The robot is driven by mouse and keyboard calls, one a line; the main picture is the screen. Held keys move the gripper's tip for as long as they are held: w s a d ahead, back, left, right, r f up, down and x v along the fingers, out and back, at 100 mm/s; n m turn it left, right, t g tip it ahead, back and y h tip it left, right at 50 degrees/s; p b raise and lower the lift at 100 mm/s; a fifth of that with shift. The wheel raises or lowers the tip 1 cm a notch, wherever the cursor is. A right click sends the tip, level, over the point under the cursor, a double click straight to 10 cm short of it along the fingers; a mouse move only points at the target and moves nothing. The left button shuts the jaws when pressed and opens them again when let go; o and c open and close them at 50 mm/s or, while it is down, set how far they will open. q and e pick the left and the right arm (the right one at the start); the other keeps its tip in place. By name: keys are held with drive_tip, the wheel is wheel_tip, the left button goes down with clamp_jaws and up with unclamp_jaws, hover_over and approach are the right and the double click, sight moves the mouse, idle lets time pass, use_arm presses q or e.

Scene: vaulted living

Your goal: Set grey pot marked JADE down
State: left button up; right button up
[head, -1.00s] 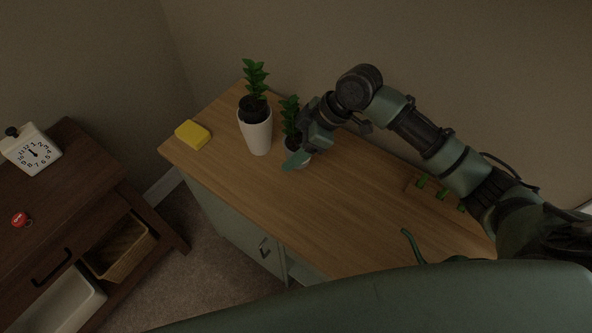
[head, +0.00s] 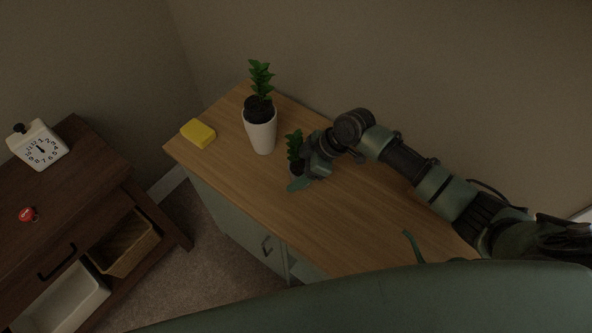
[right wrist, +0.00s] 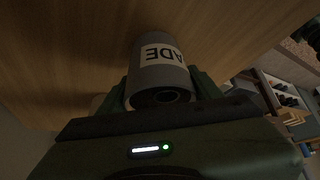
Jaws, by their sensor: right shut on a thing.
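The grey pot marked JADE shows in the right wrist view (right wrist: 158,62), its label partly visible as "ADE". In the head view its leafy green plant (head: 294,146) rises beside my right gripper (head: 301,178), which hides most of the pot. My right gripper is shut on the pot, with a finger on each side of it in the right wrist view. The pot is over or on the wooden top of the cabinet (head: 340,220); I cannot tell whether its base touches.
A larger white pot with a plant (head: 262,136) stands just left of the held pot. A yellow block (head: 198,133) lies near the cabinet's left end. The top in front is clear. A dark wooden table (head: 75,190) with a clock (head: 40,150) stands at left.

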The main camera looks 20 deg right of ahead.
drive_tip(key=o, duration=1.8)
drive_tip(key=shift+f, duration=0.1)
drive_tip(key=b+v, duration=0.1)
drive_tip(key=v, duration=1.1)
drive_tip(key=shift+s, duration=0.1)
